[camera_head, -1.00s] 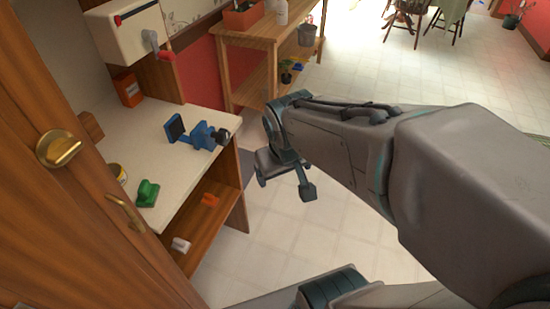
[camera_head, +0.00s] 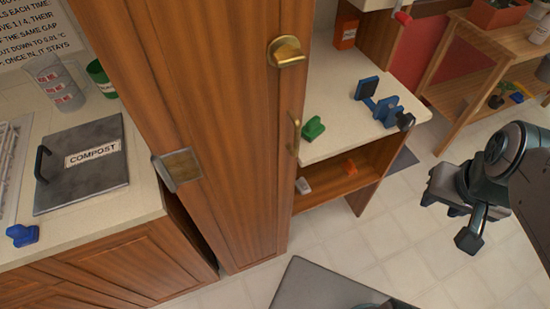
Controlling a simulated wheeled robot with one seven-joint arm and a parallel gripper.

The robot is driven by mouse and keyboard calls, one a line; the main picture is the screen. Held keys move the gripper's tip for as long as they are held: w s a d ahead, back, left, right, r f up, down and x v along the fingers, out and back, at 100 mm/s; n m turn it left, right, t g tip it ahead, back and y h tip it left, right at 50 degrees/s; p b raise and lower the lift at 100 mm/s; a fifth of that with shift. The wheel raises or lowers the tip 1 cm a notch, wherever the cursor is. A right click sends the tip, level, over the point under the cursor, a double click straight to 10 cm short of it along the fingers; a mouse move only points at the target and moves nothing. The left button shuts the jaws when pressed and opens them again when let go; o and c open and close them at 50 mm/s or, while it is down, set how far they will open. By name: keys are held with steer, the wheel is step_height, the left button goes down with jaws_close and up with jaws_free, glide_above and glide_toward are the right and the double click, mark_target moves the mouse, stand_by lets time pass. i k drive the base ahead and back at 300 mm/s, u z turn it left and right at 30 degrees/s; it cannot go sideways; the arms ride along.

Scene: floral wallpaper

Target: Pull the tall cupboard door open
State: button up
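The tall cupboard (camera_head: 215,110) is a brown wooden unit in the middle of the head view. Its door looks closed. A vertical brass handle (camera_head: 296,133) is on its right-hand side, below a brass hook-like fitting (camera_head: 287,52). A square metal plate (camera_head: 178,167) is on its left edge. My gripper (camera_head: 455,212) hangs over the floor at the right, well apart from the cupboard and its handle. It touches nothing that I can see, and its finger gap is not clear.
A white-topped workbench (camera_head: 345,75) with a green object (camera_head: 313,128) and a blue clamp-like tool (camera_head: 380,104) stands right of the cupboard. A counter (camera_head: 75,238) with a compost lid (camera_head: 85,165) is at left. Tiled floor (camera_head: 420,240) between bench and gripper is clear.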

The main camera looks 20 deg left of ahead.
mark_target(221, 125)
steer(key=u, duration=1.85)
steer(key=k, duration=1.3)
steer(key=z, duration=0.3)
steer(key=i, duration=0.65)
